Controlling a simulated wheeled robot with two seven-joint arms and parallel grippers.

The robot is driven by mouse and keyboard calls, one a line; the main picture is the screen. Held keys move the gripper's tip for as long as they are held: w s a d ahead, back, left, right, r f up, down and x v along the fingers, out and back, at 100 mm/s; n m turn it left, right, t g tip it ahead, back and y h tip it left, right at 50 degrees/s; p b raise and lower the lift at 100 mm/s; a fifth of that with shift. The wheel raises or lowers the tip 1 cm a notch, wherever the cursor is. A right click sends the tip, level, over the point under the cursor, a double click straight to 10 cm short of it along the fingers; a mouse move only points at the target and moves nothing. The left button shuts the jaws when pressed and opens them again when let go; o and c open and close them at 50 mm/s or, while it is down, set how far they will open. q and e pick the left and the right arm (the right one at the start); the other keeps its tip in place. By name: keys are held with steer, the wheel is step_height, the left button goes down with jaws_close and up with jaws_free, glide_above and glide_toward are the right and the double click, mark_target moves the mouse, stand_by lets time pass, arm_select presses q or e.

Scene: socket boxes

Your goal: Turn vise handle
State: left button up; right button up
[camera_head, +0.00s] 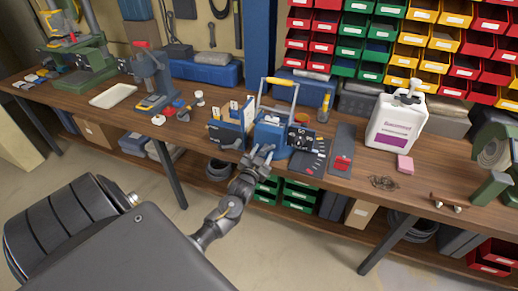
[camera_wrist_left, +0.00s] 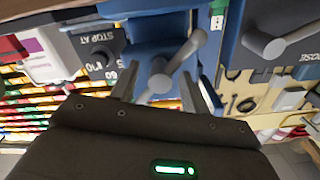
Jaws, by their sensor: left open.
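The blue vise (camera_head: 270,138) stands at the front of the workbench, partly behind my left gripper (camera_head: 259,157) in the head view. In the left wrist view, the vise body (camera_wrist_left: 150,32) fills the upper middle. Its grey handle (camera_wrist_left: 183,55), a bar on a round hub, slants up and to the right. My left gripper (camera_wrist_left: 168,98) is open, its fingers on either side of the hub and the handle's lower end. Whether either finger touches the handle cannot be told. My right gripper is not in view.
A blue box (camera_head: 230,130) with a grey lever (camera_wrist_left: 268,42) stands close beside the vise. A dark "STOP AT" panel (camera_wrist_left: 97,52) with a knob is on its other side. A white jug (camera_head: 396,122) and pink block (camera_head: 405,164) stand farther right on the workbench (camera_head: 335,181).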

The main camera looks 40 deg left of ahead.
arm_select(q)
steer(key=b+v, duration=0.2)
steer(key=v, duration=0.8)
steer(key=shift+s, duration=0.25)
steer(key=shift+d, duration=0.15)
steer(key=shift+n, duration=0.9)
steer(key=b+x, duration=0.1)
steer(key=x, duration=0.9)
steer(key=shift+w, duration=0.35)
